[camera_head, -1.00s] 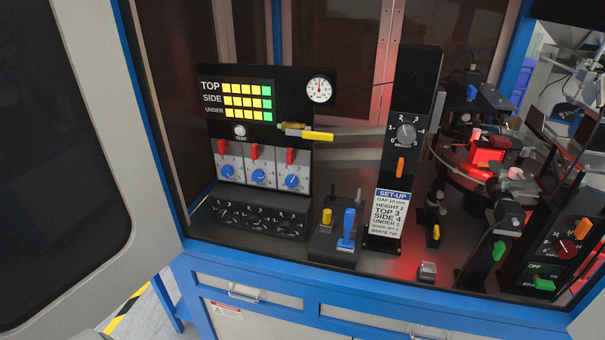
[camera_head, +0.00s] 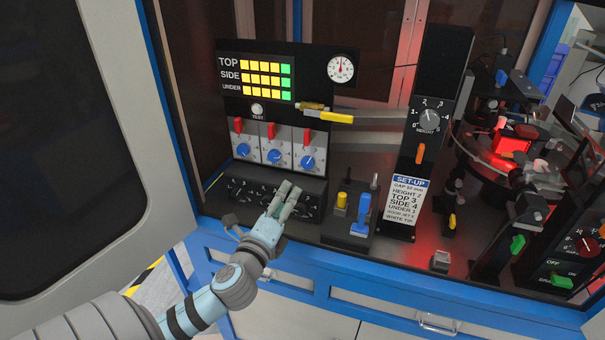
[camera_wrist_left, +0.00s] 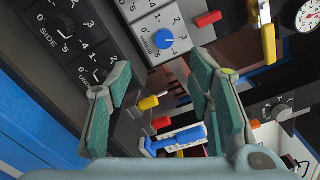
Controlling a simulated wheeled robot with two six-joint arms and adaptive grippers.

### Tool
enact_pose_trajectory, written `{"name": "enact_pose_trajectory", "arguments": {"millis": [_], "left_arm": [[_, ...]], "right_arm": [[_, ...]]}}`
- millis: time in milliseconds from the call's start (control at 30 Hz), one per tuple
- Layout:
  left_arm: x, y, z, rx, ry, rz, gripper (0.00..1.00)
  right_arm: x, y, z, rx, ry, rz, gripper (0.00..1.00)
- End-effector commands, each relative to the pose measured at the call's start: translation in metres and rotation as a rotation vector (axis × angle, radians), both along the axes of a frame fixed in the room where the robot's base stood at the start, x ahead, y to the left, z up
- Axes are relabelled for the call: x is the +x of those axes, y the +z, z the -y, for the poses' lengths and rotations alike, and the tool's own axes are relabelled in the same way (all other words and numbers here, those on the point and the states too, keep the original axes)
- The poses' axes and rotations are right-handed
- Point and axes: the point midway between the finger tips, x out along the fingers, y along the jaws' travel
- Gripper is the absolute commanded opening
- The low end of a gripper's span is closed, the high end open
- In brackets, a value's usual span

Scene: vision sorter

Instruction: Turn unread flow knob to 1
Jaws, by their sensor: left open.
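The black box (camera_head: 309,214) with a row of dark knobs sits low at the left of the bench. In the left wrist view its SIDE knob (camera_wrist_left: 60,26) and UNDER knob (camera_wrist_left: 98,75) show white pointers and number scales. My right gripper is not in view.
Blue knobs (camera_head: 274,156) with red levers stand above the box. A block with a blue lever (camera_head: 361,213) and a yellow knob (camera_head: 341,201) stands to its right. The set-up card (camera_head: 405,199) is on a black post. The cabinet door (camera_head: 160,150) is at left.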

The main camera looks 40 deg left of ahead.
Motion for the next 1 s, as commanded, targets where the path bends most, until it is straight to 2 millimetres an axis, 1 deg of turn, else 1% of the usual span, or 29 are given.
{"name": "enact_pose_trajectory", "arguments": {"millis": [33, 133, 200, 267, 333, 400, 500, 567, 667, 800, 933, 1000], "left_arm": [[0.004, 0.005, -0.001, 0.025, -0.007, 0.006, 0.47], [0.019, 0.008, -0.007, 0.026, -0.006, 0.011, 0.47], [0.035, 0.008, -0.013, 0.024, -0.006, 0.011, 0.47], [0.053, 0.009, -0.018, 0.022, -0.007, 0.012, 0.47], [0.074, 0.009, -0.024, 0.02, -0.01, 0.011, 0.47], [0.093, 0.008, -0.03, 0.02, -0.01, 0.01, 0.47], [0.112, 0.008, -0.036, 0.017, -0.012, 0.009, 0.47], [0.12, 0.007, -0.039, 0.019, -0.012, 0.009, 0.47], [0.127, 0.007, -0.043, 0.018, -0.012, 0.009, 0.47], [0.129, 0.006, -0.044, 0.018, -0.011, 0.008, 0.47], [0.129, 0.006, -0.044, 0.018, -0.011, 0.008, 0.47], [0.129, 0.006, -0.044, 0.018, -0.012, 0.008, 0.36]], "right_arm": [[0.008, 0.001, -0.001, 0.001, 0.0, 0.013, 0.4], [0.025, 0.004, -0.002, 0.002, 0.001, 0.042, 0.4], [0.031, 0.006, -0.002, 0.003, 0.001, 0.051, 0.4], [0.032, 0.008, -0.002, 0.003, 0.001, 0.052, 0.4], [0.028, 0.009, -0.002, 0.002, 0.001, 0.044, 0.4], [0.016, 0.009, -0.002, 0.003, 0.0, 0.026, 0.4], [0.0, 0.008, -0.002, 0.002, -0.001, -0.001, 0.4], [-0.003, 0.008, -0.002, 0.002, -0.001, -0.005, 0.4], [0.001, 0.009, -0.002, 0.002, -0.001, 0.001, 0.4], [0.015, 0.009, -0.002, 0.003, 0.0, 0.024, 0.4], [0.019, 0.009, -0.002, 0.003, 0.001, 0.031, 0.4], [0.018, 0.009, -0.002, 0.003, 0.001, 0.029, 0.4]]}}
